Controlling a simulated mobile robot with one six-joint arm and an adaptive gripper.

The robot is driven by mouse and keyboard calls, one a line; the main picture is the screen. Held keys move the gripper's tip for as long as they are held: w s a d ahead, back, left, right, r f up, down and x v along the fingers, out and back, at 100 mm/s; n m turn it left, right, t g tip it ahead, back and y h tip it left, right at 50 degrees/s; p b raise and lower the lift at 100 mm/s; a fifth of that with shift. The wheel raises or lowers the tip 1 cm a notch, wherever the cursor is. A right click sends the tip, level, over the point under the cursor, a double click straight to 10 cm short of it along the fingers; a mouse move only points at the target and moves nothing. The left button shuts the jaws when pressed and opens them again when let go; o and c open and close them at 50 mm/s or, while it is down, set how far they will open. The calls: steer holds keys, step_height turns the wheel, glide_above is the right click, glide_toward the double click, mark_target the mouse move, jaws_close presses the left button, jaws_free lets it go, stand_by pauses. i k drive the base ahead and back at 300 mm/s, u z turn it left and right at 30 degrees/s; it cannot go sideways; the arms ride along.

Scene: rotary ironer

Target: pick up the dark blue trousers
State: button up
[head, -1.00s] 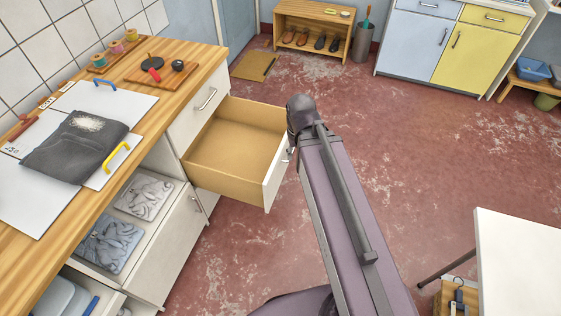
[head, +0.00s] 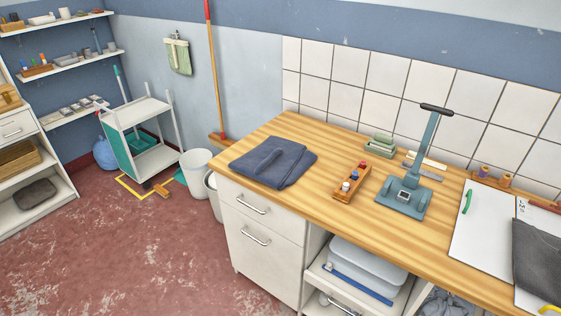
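The dark blue trousers (head: 273,162) lie folded on the left end of the wooden counter (head: 330,205), near its front edge. One folded strip lies across the top of the bundle. Nothing covers the trousers in the head view. My gripper does not show in the head view, so its state and its place relative to the trousers are hidden.
Right of the trousers stand a small wooden rack (head: 351,183) and a blue-grey press with an upright handle (head: 405,190). Grey cloth (head: 540,255) lies further right. White buckets (head: 196,172) stand left of the counter. Red floor (head: 130,245) in front is clear.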

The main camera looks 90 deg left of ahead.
mark_target(277, 162)
steer(key=u, duration=0.2)
steer(key=k, duration=0.15)
steer(key=u, duration=2.95)
steer(key=i, duration=0.6)
steer(key=u, duration=0.05)
steer(key=k, duration=0.2)
steer(key=u, duration=0.1)
